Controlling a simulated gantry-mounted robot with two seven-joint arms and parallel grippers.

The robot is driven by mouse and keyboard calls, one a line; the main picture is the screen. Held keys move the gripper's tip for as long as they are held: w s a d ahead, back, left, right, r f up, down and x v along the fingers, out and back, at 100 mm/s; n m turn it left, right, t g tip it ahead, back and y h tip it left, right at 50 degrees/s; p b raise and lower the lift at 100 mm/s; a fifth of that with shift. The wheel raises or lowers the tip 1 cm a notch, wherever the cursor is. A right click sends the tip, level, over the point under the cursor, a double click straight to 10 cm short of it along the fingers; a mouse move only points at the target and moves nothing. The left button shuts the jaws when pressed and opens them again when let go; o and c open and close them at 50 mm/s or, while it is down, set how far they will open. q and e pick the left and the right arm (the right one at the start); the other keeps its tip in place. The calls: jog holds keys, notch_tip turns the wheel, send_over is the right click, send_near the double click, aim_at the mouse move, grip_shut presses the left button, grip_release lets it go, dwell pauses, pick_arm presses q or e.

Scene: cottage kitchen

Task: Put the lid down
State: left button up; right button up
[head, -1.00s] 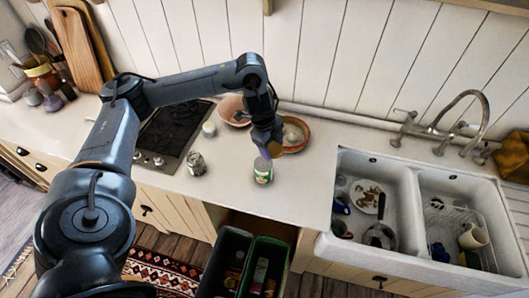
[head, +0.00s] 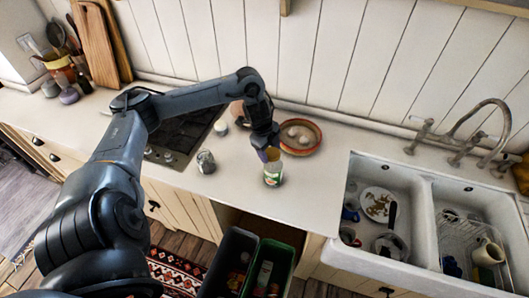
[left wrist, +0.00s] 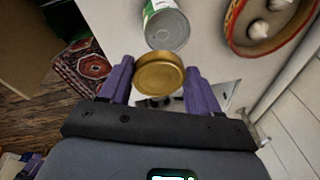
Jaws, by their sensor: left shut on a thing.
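A round golden lid (left wrist: 160,74) is held between the purple fingers of my left gripper (left wrist: 158,84) in the left wrist view. The gripper is shut on it. In the head view my left gripper (head: 268,155) is over the counter, close behind a green and white tin can (head: 273,174), and the lid is too small to make out. In the left wrist view the can (left wrist: 167,28) stands just beyond the lid. A glass jar (head: 205,161) stands on the counter to the left. My right gripper is not in view.
A terracotta bowl (head: 301,137) with pale bulbs stands behind the can. A dark hob (head: 182,134) lies to the left. A double sink (head: 424,212) with dishes is at the right. The counter (head: 318,190) is clear between can and sink. Bins stand below the front edge.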

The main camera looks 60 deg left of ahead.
pick_arm(q)
jog(key=a+f+p, duration=0.1)
jog(key=a+f, duration=0.5)
jog(key=f, duration=0.2)
jog(key=shift+w+a, duration=0.3)
jog(key=shift+f, duration=0.25)
jog(key=o, duration=1.1)
jog(key=shift+r, duration=0.15)
